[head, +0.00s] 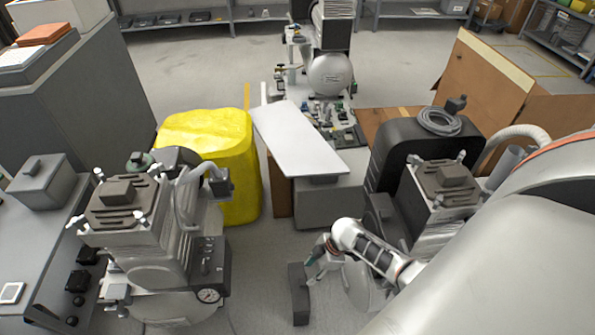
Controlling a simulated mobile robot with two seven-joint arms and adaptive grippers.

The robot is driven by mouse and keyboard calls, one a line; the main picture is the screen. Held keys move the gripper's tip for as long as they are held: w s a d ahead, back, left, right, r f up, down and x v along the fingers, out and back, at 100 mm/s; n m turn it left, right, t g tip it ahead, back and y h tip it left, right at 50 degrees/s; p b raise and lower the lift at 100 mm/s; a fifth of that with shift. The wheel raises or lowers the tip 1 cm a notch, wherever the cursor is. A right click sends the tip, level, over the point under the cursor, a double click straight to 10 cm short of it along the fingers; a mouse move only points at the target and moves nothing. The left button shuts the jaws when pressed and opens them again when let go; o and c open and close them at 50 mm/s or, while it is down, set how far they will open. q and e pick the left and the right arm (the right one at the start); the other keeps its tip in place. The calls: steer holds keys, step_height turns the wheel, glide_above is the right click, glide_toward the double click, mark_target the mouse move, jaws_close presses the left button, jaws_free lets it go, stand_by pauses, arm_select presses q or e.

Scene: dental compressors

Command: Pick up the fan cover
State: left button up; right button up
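My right arm comes in from the right, and its gripper (316,265) is low in the middle of the head view, left of the right compressor (435,205). A dark grey upright block (299,293) is right beside the gripper's tips. I cannot tell whether they touch, or whether this block is the fan cover. No other part shows clearly as a fan cover. The gripper is small and seen from above, so its opening is unclear. My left gripper is not in view.
Another compressor (140,245) with a gauge stands at left, near a grey bench (30,235). A yellow covered bin (215,160) and a white-topped table (297,140) stand beyond. Cardboard (480,95) is at back right. Some floor (255,285) between the compressors is clear.

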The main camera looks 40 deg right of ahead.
mark_target(304, 282)
steer(key=f+b, duration=0.1)
steer(key=f, duration=0.1)
steer(key=a+f, duration=0.1)
steer(key=f+b, duration=0.1)
steer(key=f, duration=0.1)
steer(key=shift+s+a+f+b, duration=0.15)
steer(key=shift+a+f+b, duration=0.2)
steer(key=shift+a, duration=0.05)
steer(key=shift+w+a+f+b, duration=0.3)
steer(key=shift+w+f+b, duration=0.15)
steer(key=shift+f, duration=0.25)
steer(key=shift+w+r, duration=0.2)
steer(key=c, duration=1)
jaws_close()
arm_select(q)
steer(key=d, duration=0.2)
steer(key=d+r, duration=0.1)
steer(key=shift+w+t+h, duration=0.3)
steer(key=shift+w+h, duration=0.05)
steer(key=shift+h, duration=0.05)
arm_select(e)
steer(key=shift+r, duration=0.1)
